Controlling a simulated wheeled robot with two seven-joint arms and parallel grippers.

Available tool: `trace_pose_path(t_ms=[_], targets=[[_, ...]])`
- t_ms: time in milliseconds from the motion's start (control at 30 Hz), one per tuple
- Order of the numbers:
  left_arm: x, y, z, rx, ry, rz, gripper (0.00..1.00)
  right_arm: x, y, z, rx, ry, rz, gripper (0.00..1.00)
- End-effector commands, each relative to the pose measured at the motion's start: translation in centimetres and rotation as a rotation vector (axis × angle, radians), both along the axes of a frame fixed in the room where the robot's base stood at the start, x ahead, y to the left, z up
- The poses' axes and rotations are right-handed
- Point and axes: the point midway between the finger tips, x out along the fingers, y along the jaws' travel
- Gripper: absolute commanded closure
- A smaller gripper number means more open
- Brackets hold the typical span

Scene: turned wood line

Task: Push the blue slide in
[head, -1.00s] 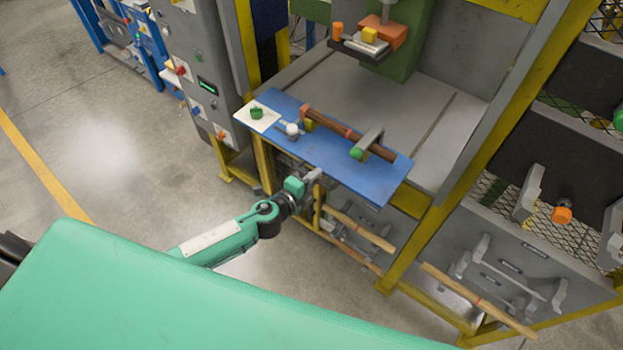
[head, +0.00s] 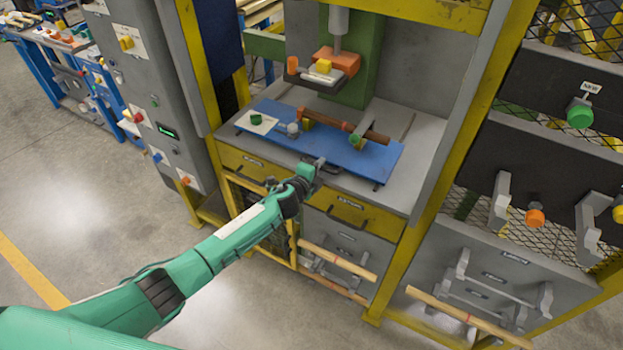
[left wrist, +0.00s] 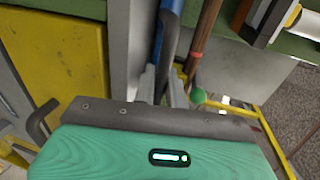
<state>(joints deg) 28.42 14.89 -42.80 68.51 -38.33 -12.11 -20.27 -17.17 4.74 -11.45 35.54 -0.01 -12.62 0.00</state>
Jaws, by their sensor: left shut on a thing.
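The blue slide (head: 350,161) is a flat blue board lying on the grey top of the press bench, its front edge a little behind the bench's front edge. It carries a turned brown wood piece (head: 326,122), a green knob (head: 256,119) on a white plate and a white-topped part. A grey handle (head: 322,166) is at its front edge. My left gripper (head: 312,169) is shut on this handle. In the left wrist view a grey bar (left wrist: 168,55) rises between the jaws, beside the blue edge of the slide. My right gripper is out of view.
The press head (head: 338,62) with orange and yellow parts hangs above the back of the slide. Yellow drawers (head: 352,210) with dark handles sit below the bench top. A yellow frame post (head: 445,170) stands at the right, and a grey control cabinet (head: 150,90) at the left.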

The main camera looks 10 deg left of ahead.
Motion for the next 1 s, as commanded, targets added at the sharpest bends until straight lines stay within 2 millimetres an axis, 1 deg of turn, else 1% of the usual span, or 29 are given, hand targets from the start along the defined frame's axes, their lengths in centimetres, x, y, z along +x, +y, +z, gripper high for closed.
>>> trace_pose_path(t_ms=[167, 533, 567, 600, 633, 1000], targets=[[0.82, -0.24, -0.03, 0.001, 0.0, 0.001, 1.0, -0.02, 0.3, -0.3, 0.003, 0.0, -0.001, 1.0], [0.87, -0.28, -0.02, 0.001, 0.001, 0.001, 1.0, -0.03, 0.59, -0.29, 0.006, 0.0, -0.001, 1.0], [0.87, -0.26, -0.03, 0.001, 0.001, 0.001, 0.82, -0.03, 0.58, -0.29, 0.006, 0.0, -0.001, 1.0], [0.86, -0.27, -0.03, 0.001, 0.001, 0.001, 0.74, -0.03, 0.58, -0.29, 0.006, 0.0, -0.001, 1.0], [0.86, -0.27, -0.03, 0.001, 0.001, 0.001, 0.7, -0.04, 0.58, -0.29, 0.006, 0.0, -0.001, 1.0], [0.77, -0.26, -0.13, 0.001, 0.002, 0.0, 0.7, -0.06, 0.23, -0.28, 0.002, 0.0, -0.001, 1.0]])
